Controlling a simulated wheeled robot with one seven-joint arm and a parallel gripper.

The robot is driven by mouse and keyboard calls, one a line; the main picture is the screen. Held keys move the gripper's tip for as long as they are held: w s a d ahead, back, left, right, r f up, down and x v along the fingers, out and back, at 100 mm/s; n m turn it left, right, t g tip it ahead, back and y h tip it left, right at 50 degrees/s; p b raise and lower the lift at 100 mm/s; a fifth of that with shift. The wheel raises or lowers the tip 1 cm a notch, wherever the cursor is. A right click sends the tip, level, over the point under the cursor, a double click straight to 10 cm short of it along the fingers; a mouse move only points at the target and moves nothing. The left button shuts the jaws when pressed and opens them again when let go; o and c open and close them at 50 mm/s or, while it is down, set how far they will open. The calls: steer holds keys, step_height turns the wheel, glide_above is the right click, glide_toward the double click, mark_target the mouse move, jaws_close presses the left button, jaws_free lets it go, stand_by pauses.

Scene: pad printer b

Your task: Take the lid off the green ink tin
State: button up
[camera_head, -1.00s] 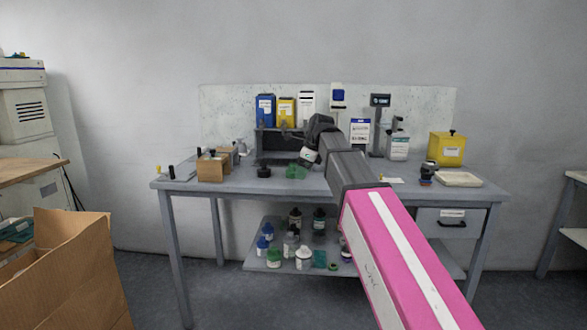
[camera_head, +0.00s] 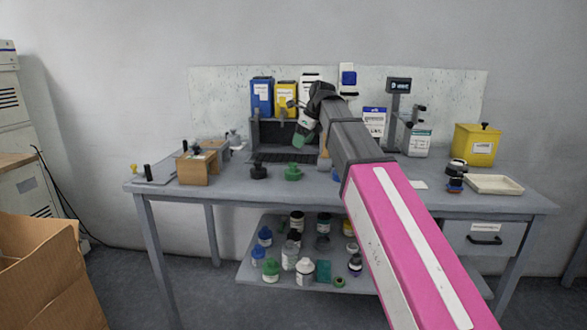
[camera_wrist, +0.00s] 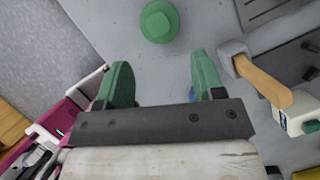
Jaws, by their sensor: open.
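The green ink tin (camera_head: 293,173) stands upright on the workbench, left of the middle. Its round top with a raised round centre shows in the wrist view (camera_wrist: 159,20), beyond the fingertips. The lid appears to be on it. My gripper (camera_head: 300,143) hangs above the tin in the head view, apart from it. In the wrist view my gripper (camera_wrist: 162,66) has its two green fingers spread wide, with only bare bench between them.
A black tin (camera_head: 258,172) stands just left of the green one. A wooden-handled tool (camera_wrist: 266,82) and a pale container (camera_wrist: 298,118) lie to the right in the wrist view. Bench is clear in front.

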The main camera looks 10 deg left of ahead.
glide_above(294, 164)
steer(key=d, duration=0.2)
steer(key=f, duration=0.4)
steer(key=shift+w+a+f, duration=0.1)
steer(key=shift+a+f, duration=0.15)
steer(key=shift+f, duration=0.1)
steer(key=shift+s+x, duration=0.2)
steer(key=shift+x, duration=2.45)
steer(key=shift+d, duration=0.1)
steer(key=c, duration=1)
